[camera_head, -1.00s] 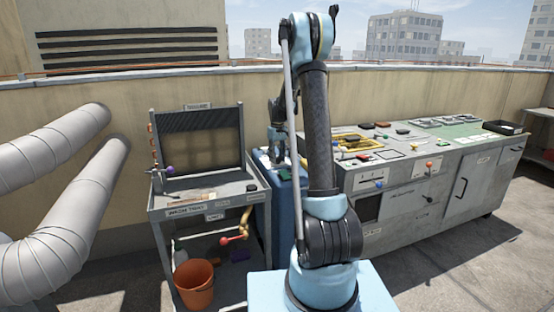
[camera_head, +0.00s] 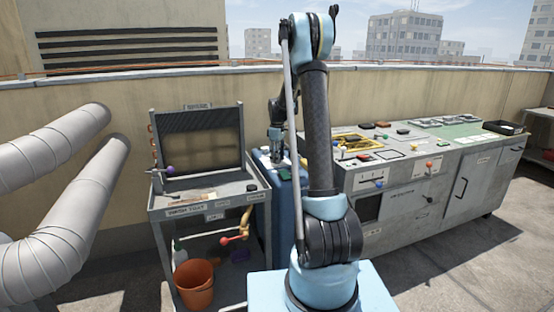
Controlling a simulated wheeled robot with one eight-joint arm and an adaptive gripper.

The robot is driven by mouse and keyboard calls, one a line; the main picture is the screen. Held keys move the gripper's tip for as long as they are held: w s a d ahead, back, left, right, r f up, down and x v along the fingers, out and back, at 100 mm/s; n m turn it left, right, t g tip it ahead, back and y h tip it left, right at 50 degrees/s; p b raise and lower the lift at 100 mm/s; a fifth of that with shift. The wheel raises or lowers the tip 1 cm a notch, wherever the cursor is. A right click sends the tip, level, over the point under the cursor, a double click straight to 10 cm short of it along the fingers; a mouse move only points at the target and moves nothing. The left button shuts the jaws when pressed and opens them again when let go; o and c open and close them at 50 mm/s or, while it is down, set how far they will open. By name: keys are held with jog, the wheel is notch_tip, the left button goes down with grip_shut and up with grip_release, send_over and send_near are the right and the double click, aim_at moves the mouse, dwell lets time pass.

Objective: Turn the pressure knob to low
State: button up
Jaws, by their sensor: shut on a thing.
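My gripper (camera_head: 277,160) points down at the top of a blue unit (camera_head: 288,205) between the wash stand and the long counter. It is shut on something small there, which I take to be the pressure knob. The knob itself is hidden behind the fingers and too small to make out, so I cannot tell its setting. A pale patch (camera_head: 286,164) shows on the unit's top beside the gripper. My own arm covers the unit's right part.
The grey wash stand (camera_head: 208,206) at left has a purple-knobbed lever (camera_head: 170,171), a red-handled lever (camera_head: 227,240) and an orange bucket (camera_head: 194,284) below. The long counter (camera_head: 420,190) at right carries several small items. Large ducts (camera_head: 65,230) stand at far left.

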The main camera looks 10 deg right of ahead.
jog(key=shift+w, duration=0.1)
dwell(0.3)
jog(key=o, duration=1.1)
jog(key=shift+c, duration=0.2)
jog(key=shift+r, duration=0.1)
notch_tip(320, 180, up, 12)
